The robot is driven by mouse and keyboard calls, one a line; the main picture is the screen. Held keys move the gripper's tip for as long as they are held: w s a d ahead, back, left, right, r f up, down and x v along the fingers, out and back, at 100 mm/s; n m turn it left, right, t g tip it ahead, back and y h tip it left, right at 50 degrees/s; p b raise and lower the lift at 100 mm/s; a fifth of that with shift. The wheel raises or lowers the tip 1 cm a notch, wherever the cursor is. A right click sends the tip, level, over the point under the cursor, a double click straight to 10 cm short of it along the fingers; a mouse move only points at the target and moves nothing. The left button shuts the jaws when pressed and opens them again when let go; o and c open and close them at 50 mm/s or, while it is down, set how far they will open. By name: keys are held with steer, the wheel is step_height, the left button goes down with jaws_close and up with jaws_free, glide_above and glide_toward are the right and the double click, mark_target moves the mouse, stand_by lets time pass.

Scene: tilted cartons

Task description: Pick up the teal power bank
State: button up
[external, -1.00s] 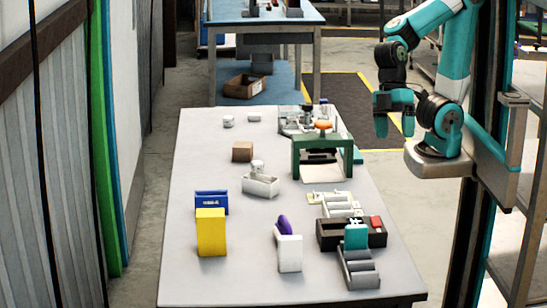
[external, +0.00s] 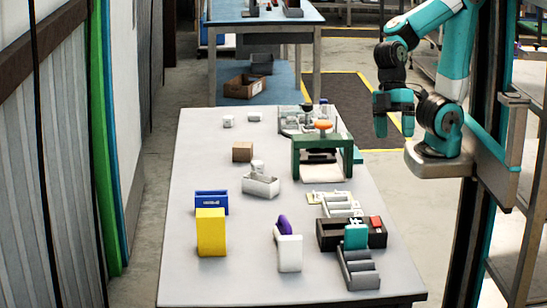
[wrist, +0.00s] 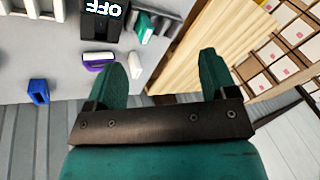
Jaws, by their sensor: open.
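The teal power bank (external: 356,236) is a small upright block at the front right of the table in the external view. It stands at the dark tray (external: 326,235), just behind a grey stepped rack; whether it sits inside the tray is unclear. In the wrist view a teal block (wrist: 145,28) beside a black box may be the same one. My gripper (external: 393,128) is up beyond the table's right edge, well away from the power bank. In the wrist view my gripper (wrist: 165,78) has its two fingers wide apart with nothing between them.
A yellow box (external: 211,232), a blue box (external: 211,201), a white block (external: 290,254) and a purple item (external: 284,226) stand at the front.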

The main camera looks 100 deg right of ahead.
mark_target(357, 226)
steer(key=shift+o, duration=1.1)
steer(key=w+a+f+n+p, duration=0.3)
steer(key=w+f+n+p, duration=0.35)
steer(key=w+n, duration=0.3)
steer(key=shift+n, duration=0.75)
steer(key=p+x, duration=0.1)
steer(key=x, duration=1)
steer(key=shift+a+f, duration=0.25)
steer(key=shift+w+p+x, duration=0.1)
steer(key=shift+p+x, duration=0.4)
steer(key=shift+x, duration=1)
steer(key=shift+w+p+x, duration=0.15)
steer(key=shift+p+x, duration=0.3)
steer(key=shift+x, duration=1.05)
steer(key=c, duration=1.1)
